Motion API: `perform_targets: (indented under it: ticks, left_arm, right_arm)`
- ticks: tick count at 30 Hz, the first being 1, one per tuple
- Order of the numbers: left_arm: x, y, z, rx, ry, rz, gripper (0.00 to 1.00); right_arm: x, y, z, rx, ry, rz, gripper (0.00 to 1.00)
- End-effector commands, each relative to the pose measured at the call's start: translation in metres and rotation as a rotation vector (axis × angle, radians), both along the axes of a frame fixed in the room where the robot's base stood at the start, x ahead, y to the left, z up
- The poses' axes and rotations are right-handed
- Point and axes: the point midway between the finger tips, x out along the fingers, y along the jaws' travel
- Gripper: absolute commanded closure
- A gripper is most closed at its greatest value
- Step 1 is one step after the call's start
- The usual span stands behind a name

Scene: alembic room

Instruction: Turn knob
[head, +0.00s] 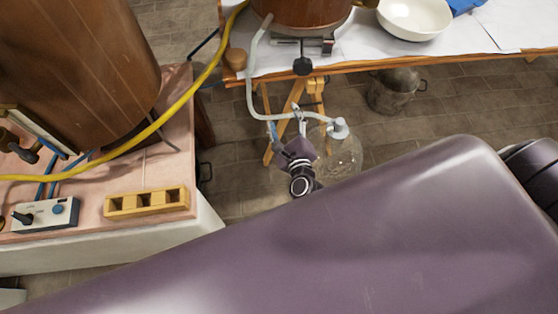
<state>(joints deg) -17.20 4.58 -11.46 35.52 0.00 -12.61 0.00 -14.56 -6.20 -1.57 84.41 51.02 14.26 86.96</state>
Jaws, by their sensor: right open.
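A small white control box (45,215) sits at the left on the pinkish bench top. Which knob the task means cannot be told. My right gripper (288,130) is small in the middle, open and apart from all these knobs. It overlaps a glass flask in the picture; contact cannot be told. My left gripper is out of view.
A clear glass flask (341,155) with a pale tube stands beyond my right gripper. A large copper vessel (75,65), a yellow hose (175,103) and a wooden rack (146,201) are at the left. A metal bucket (392,92) is under the far table.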

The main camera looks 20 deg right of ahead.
Motion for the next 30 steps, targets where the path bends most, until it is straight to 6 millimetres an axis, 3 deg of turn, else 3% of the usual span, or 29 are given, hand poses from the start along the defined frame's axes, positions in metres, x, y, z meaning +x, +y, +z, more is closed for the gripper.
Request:
perform_targets:
  ticks: [18, 24, 30]
  left_arm:
    - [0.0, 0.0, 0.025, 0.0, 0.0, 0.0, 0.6]
    - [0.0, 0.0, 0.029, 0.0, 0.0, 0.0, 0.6]
    - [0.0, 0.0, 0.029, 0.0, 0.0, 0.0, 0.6]
  right_arm:
    - [-0.057, 0.041, -0.096, -0.549, 0.301, 0.364, 0.4]
    - [-0.072, 0.047, -0.115, -0.648, 0.348, 0.444, 0.4]
    - [-0.076, 0.048, -0.12, -0.681, 0.362, 0.469, 0.4]
